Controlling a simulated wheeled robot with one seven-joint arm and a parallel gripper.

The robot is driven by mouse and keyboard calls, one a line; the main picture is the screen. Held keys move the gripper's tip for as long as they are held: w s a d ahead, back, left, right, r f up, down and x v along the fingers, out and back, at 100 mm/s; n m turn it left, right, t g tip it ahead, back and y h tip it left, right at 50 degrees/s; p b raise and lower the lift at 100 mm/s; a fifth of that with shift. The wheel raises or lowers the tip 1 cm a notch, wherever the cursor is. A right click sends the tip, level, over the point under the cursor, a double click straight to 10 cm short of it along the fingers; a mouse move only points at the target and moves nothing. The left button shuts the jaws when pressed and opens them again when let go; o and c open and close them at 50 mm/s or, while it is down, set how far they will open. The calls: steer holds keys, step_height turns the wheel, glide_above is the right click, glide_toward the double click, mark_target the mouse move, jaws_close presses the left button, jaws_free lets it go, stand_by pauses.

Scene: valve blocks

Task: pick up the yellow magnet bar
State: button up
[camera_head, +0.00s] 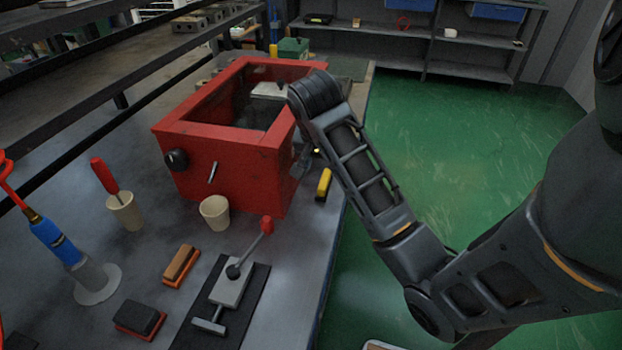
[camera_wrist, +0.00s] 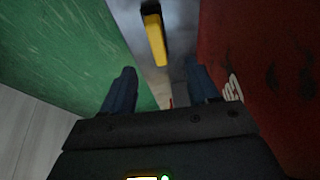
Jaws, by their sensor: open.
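The yellow magnet bar (camera_head: 323,185) lies on the grey bench near its right edge, close to the right side of the red box. It has a dark end. In the wrist view the yellow magnet bar (camera_wrist: 156,38) shows at the top middle, beyond the fingertips and between their lines. My gripper (camera_wrist: 158,80) is open and empty, its two dark fingers apart.
The red box (camera_head: 225,165) stands open-topped beside the bar, and its side fills the right of the wrist view. A beige cup (camera_head: 215,212) and a red-knobbed lever clamp (camera_head: 232,285) stand nearer. The bench drops off to the green floor (camera_head: 450,160) on the right.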

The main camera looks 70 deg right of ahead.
mark_target(324, 179)
steer(key=shift+a+x, duration=0.15)
steer(key=shift+x, duration=1.8)
steer(key=shift+a+x, duration=0.1)
steer(key=shift+x, duration=1.85)
steer(key=shift+s, duration=0.15)
jaws_close()
